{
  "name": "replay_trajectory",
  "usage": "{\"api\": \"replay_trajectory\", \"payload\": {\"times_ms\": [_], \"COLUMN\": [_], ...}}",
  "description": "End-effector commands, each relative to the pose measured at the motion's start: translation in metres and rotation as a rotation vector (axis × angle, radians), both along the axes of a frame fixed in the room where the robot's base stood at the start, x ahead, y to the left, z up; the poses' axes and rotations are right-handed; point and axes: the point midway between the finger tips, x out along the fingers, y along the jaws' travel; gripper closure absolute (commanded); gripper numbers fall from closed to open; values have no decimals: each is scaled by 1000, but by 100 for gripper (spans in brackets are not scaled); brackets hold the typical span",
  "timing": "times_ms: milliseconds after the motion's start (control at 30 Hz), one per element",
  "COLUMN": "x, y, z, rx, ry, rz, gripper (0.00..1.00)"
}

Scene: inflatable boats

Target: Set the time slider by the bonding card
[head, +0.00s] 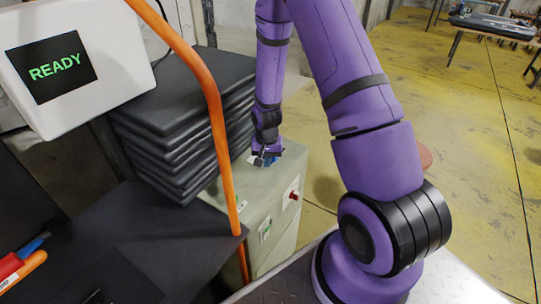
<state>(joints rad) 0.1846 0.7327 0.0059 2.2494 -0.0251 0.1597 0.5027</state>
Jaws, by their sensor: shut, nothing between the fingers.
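My purple arm reaches down to my gripper (265,158), which is shut and empty at the top of a grey-green cabinet (283,226). A small blue and white patch shows right at the fingertips; I cannot tell whether it is part of a slider, and whether the fingers touch it is unclear. The cabinet front has a red knob (294,196) on a pale plate and a small pale fitting (265,231). I cannot make out a bonding card or the time slider. A white box (120,62) at upper left has a black screen reading READY in green.
A stack of dark flat slabs (180,140) stands left of my gripper. An orange bar (219,135) rises in front of it. A dark table (150,235) holds red, blue and orange items at lower left. Yellow floor (440,130) lies open at right.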

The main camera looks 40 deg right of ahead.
Motion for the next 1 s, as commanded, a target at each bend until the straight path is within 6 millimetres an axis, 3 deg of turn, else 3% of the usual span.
{"api": "replay_trajectory", "payload": {"times_ms": [1000], "x": [12], "y": [-28], "z": [0], "rx": [-1], "ry": [-1], "rz": [0], "gripper": [100]}}
